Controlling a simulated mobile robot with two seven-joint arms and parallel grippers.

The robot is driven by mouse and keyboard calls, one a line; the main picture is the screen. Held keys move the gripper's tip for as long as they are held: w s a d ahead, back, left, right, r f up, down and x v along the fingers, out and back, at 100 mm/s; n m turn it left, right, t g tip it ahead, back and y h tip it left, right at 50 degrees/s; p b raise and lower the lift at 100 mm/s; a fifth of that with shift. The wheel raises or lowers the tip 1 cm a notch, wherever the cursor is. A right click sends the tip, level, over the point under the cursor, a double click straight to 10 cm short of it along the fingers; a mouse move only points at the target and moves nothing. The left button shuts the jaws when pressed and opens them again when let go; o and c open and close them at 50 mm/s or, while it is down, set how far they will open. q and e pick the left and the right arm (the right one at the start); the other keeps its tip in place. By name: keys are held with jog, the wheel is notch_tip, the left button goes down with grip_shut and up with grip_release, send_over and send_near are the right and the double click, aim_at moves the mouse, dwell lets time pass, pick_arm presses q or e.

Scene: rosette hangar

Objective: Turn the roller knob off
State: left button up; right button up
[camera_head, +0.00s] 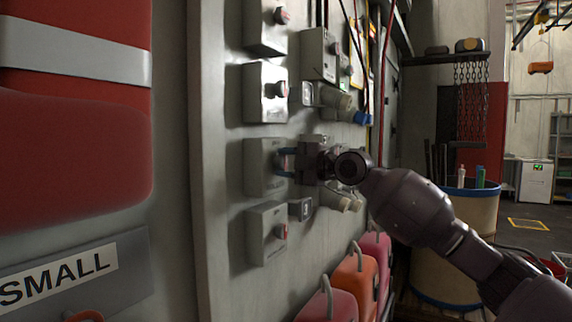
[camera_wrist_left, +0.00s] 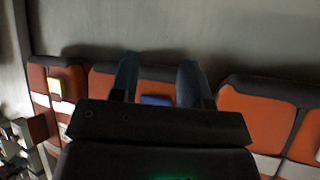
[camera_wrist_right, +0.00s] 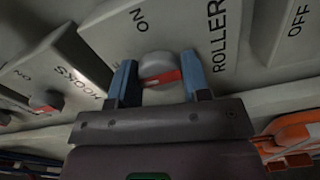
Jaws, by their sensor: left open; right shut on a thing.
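The roller box (camera_wrist_right: 190,40) is a grey wall box lettered ROLLER and ON in the right wrist view. Its round grey knob with a red bar (camera_wrist_right: 158,70) sits between the two blue fingers of my right gripper (camera_wrist_right: 160,82), which is shut on it. In the head view the roller box (camera_head: 259,167) is on the wall panel, and my right gripper (camera_head: 285,162) reaches it from the right and hides its knob. My left gripper (camera_wrist_left: 157,80) is open and empty in the left wrist view, before orange seats or cases; it is not in the head view.
Similar knob boxes sit above (camera_head: 265,93) and below (camera_head: 266,234) the roller box. Blue and beige sockets (camera_head: 345,107) stick out to the right. Orange and pink cases (camera_head: 355,277) stand below, and a beige barrel (camera_head: 455,240) stands behind my right arm.

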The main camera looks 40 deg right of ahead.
pick_arm(q)
jog(key=shift+s+f, duration=0.1)
pick_arm(e)
jog(key=o, duration=0.7)
jog(key=shift+c, duration=0.2)
pick_arm(q)
jog(key=shift+s+a+f, duration=0.15)
jog(key=shift+s+f, duration=0.1)
jog(key=shift+s, duration=0.2)
pick_arm(e)
jog(key=shift+o, duration=1.3)
jog(key=shift+s, duration=0.1)
jog(key=shift+v, duration=0.75)
pick_arm(q)
jog(key=shift+w+r+p, duration=0.15)
jog(key=shift+r+p, duration=0.4)
jog(key=shift+r, duration=0.05)
jog(key=shift+w+r+p, duration=0.15)
jog(key=shift+r+p, duration=0.35)
jog(key=shift+r, duration=0.05)
pick_arm(e)
jog(key=v, duration=0.9)
